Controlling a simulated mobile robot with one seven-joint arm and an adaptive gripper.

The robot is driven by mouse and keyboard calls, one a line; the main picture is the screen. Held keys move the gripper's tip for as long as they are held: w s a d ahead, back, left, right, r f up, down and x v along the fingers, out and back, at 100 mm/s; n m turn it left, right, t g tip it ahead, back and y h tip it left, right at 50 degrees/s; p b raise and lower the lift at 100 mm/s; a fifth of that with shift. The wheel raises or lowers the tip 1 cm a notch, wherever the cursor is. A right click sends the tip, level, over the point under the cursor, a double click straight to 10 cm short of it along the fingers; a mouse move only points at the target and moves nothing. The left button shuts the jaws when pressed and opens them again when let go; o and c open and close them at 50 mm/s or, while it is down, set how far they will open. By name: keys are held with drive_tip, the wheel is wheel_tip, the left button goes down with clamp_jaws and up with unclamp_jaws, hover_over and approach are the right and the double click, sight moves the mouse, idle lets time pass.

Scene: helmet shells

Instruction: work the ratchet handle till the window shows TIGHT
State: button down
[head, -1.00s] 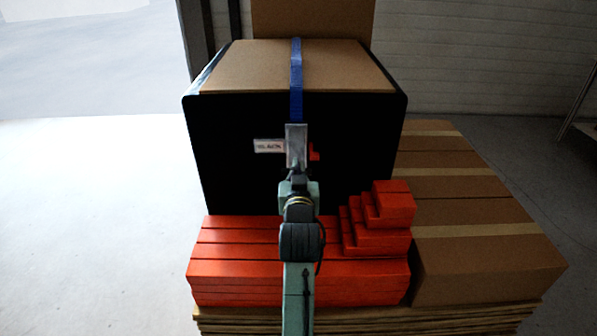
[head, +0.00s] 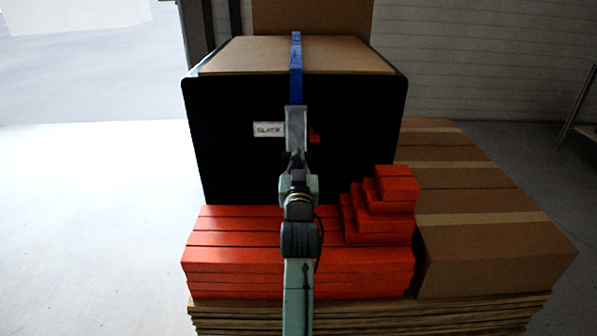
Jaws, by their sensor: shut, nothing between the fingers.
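The ratchet handle (head: 296,122) is a grey metal plate on the front of the black crate (head: 235,170), at the lower end of a blue strap (head: 296,75). The window (head: 268,130) is a white label left of the handle and reads SLACK. A small red part (head: 315,135) shows just right of the handle. My gripper (head: 296,155) is at the handle's lower end, shut with nothing between its fingers. Its fingertips are small and partly hidden by my arm, so I cannot tell whether they touch the handle.
Red boxes (head: 230,268) are stacked in front of the crate, with smaller stepped red boxes (head: 397,188) at the right. Brown cartons (head: 490,250) stand at the right on a pallet (head: 430,312). The floor at the left (head: 90,220) is clear.

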drive_tip(key=w+f+t+b, duration=0.3)
drive_tip(key=w+f+b, duration=0.6)
drive_tip(key=b, duration=0.2)
drive_tip(key=shift+b, duration=0.4)
drive_tip(key=shift+w, duration=0.1)
